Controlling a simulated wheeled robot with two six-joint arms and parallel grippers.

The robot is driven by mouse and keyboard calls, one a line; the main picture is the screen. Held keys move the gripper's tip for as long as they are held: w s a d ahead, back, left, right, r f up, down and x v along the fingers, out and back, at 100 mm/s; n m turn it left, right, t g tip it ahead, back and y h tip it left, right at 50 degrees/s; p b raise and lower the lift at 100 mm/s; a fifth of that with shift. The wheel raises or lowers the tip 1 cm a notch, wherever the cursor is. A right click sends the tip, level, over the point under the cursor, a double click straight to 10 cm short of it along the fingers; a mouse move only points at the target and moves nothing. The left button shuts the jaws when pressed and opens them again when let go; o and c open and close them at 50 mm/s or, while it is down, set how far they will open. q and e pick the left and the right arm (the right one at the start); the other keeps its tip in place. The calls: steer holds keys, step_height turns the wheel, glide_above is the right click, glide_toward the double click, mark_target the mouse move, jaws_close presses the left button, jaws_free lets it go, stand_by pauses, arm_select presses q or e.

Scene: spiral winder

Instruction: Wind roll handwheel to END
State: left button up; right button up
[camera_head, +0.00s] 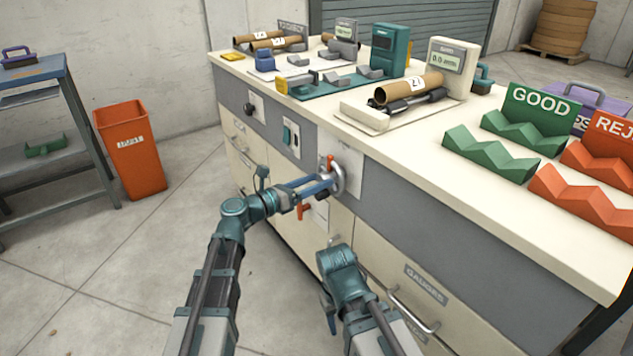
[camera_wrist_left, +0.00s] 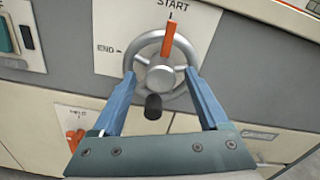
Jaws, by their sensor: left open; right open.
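The roll handwheel (camera_wrist_left: 182,99) is a silver spoked ring on a white plate on the bench front. It also shows in the head view (camera_head: 340,179). Its orange pointer (camera_wrist_left: 168,40) stands up at the START mark (camera_wrist_left: 173,5). The END mark (camera_wrist_left: 108,49) is to its left. A black crank knob (camera_wrist_left: 153,107) sits low on the wheel. My left gripper (camera_head: 322,186) is open at the wheel, its fingers either side of the knob and hub; contact is unclear. My right gripper (camera_head: 338,265) is low before the drawers; its fingers are hard to make out.
An orange part (camera_head: 303,210) protrudes below the wheel. A drawer handle (camera_head: 413,312) sticks out near my right arm. An orange bin (camera_head: 131,150) stands left. The floor between is clear.

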arm_select(q)
steer(key=shift+w+d, duration=0.2)
steer(key=shift+d, duration=0.05)
steer(key=shift+c, duration=0.3)
jaws_close()
steer(key=shift+m, duration=0.3)
